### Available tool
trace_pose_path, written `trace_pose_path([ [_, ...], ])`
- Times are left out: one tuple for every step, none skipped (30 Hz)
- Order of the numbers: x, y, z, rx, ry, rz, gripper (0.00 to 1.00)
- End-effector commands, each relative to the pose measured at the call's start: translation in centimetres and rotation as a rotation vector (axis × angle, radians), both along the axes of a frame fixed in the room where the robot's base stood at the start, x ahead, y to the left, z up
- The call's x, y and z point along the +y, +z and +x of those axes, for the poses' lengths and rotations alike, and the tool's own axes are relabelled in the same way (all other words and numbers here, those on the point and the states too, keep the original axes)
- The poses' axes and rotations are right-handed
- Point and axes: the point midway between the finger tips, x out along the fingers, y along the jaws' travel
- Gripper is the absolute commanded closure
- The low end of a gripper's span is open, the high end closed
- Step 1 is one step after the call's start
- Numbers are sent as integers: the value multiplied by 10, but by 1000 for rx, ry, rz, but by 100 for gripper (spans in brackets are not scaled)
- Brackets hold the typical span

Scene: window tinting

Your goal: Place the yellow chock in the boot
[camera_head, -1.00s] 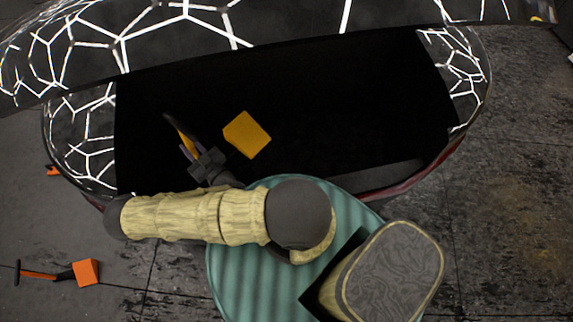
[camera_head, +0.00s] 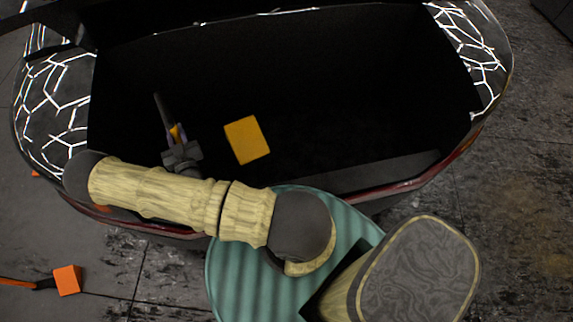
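The piece's dark part sticks out beyond the fingers, and the fingers hide much of the rest. I cannot tell whether it touches the boot floor. A plain yellow block (camera_head: 247,140) lies in the boot to the right of my gripper, apart from it.
The boot's rear sill (camera_head: 400,186) runs below my arm. The boot's right side looks empty but very dark. An orange block with a handle (camera_head: 68,280) lies on the floor at lower left. The raised lid's edge (camera_head: 60,15) shows at top left.

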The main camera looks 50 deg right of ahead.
Motion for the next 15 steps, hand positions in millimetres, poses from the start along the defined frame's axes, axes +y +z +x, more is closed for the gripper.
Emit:
trace_pose_path([
  [-2, -9, 5, -8, -21, -4, 100],
  [-2, -11, 7, -8, -31, -5, 100],
  [-3, -14, 10, -7, -46, -5, 100],
  [-3, -16, 12, -6, -57, -5, 100],
  [-4, -18, 14, -6, -68, -5, 100],
  [-5, -20, 16, -6, -82, -7, 100],
  [-6, -22, 18, -6, -91, -7, 100],
  [-6, -24, 20, -5, -102, -8, 100],
  [-7, -26, 23, -5, -114, -8, 100],
  [-8, -28, 25, -5, -123, -8, 100],
  [-8, -29, 27, -4, -132, -7, 100],
  [-9, -31, 29, -4, -143, -8, 100],
  [-9, -32, 31, -4, -151, -8, 100],
  [-10, -34, 32, -4, -160, -9, 100],
  [-11, -35, 34, -3, -171, -10, 100],
])
